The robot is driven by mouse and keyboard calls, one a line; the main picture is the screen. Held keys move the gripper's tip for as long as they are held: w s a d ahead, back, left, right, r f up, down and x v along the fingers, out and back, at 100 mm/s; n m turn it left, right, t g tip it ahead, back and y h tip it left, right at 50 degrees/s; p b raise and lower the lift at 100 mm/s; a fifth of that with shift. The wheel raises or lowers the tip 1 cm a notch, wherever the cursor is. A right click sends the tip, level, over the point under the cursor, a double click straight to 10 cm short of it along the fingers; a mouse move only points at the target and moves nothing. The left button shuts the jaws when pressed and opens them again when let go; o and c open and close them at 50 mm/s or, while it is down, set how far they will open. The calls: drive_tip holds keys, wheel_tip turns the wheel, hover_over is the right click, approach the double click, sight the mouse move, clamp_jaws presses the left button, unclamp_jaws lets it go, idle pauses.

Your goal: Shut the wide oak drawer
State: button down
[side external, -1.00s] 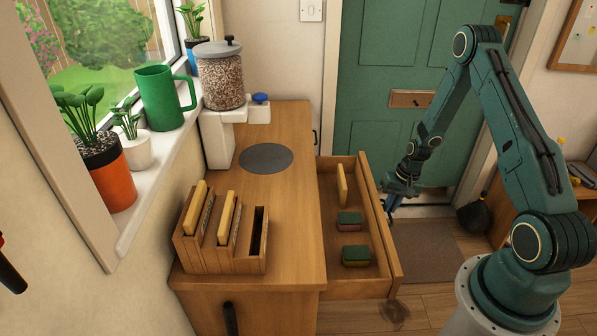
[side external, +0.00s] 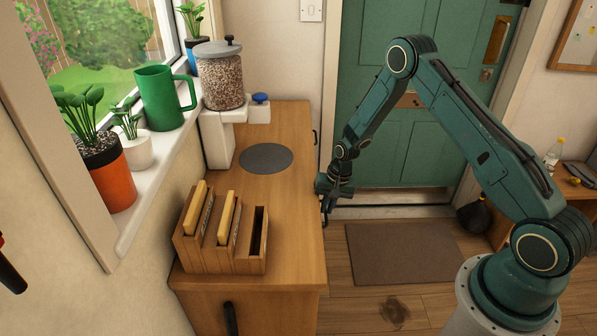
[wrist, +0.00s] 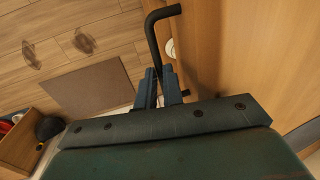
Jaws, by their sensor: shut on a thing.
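The wide oak drawer is flush with the cabinet in the side external view; only a thin edge of its front (side external: 322,262) shows, and its inside is hidden. In the wrist view the drawer front (wrist: 200,40) is a wood face beside a black bar handle (wrist: 153,38). My gripper (wrist: 161,82) is shut on this handle, with one finger on each side of the bar. In the side external view my gripper (side external: 326,208) is at the right side of the cabinet, against the drawer front.
The cabinet top (side external: 290,220) carries a wooden rack (side external: 222,262) with sponges or boards, a grey round mat (side external: 266,158) and a dispenser with a filled jar (side external: 221,80). A brown doormat (side external: 400,252) lies on clear floor to the right.

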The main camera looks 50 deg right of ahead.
drive_tip(key=shift+w+a, duration=0.3)
drive_tip(key=shift+a, duration=0.05)
drive_tip(key=c, duration=1.5)
unclamp_jaws()
drive_tip(key=s+d, duration=1.6)
wheel_tip(320, 180, up, 14)
drive_tip(key=s+d, duration=0.1)
drive_tip(key=shift+w+a+r+n+h, duration=0.15)
drive_tip(key=shift+w+a+r+n, duration=0.2)
drive_tip(key=shift+a+r, duration=1)
drive_tip(key=shift+w+a+r+n+h, duration=0.15)
drive_tip(key=shift+a+r+n, duration=0.5)
drive_tip(key=shift+r, duration=1.25)
drive_tip(key=shift+w+a+r+n+h, duration=0.2)
drive_tip(key=shift+a+r, duration=1.1)
drive_tip(key=shift+r, duration=0.3)
